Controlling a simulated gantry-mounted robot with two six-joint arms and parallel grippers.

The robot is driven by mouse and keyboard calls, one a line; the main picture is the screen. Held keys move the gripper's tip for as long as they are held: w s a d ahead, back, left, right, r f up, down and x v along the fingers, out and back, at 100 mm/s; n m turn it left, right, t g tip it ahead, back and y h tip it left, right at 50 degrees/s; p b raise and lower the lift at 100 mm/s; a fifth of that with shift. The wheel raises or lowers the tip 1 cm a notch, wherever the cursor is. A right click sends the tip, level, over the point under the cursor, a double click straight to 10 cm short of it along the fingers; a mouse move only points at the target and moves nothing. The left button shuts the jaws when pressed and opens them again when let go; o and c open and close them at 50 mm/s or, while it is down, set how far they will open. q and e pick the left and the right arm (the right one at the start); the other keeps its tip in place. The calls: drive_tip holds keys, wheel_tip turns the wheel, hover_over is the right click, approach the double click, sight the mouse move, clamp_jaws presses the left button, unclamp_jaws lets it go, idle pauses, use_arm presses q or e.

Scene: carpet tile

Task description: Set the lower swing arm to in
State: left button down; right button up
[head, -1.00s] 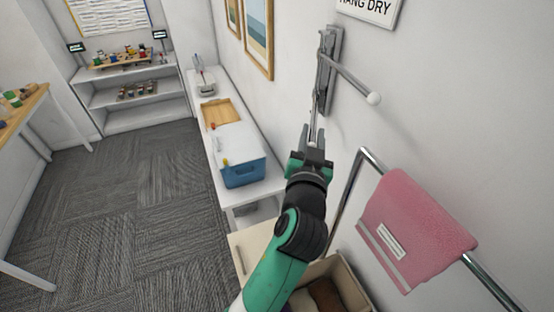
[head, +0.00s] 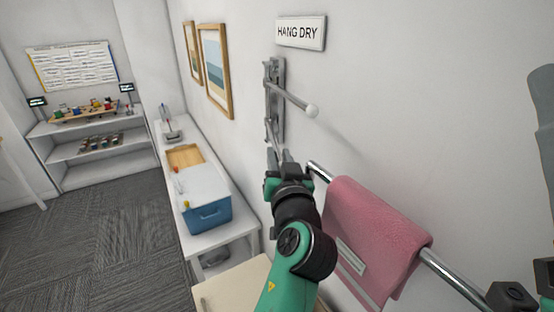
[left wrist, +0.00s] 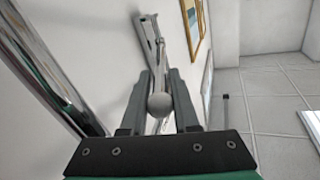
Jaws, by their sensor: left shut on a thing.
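The wall rack's metal bracket (head: 276,98) is on the white wall under the HANG DRY sign. Its upper swing arm (head: 292,98) reaches to the right and ends in a white ball. The lower swing arm (head: 271,132) points down in the picture toward my left gripper (head: 285,165), at a different angle from the upper one. In the left wrist view, the lower arm's ball end (left wrist: 159,105) sits between the fingers of my left gripper (left wrist: 157,112), which is shut on it. The bracket shows there beyond the fingers (left wrist: 147,28). Only part of my right arm shows, at the right edge.
A chrome rail (head: 440,265) with a pink towel (head: 375,235) is right of my left arm. A blue bin (head: 209,215) and a wooden tray (head: 186,156) stand on a white bench. Framed pictures (head: 215,72) hang beyond the rack. The carpeted floor at left is clear.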

use_arm(q)
drive_tip(key=shift+a+f, duration=0.15)
drive_tip(key=shift+f, duration=0.1)
drive_tip(key=c, duration=1)
unclamp_jaws()
drive_tip(key=shift+w, duration=0.1)
drive_tip(key=shift+o, duration=0.9)
drive_tip(key=shift+r, duration=0.15)
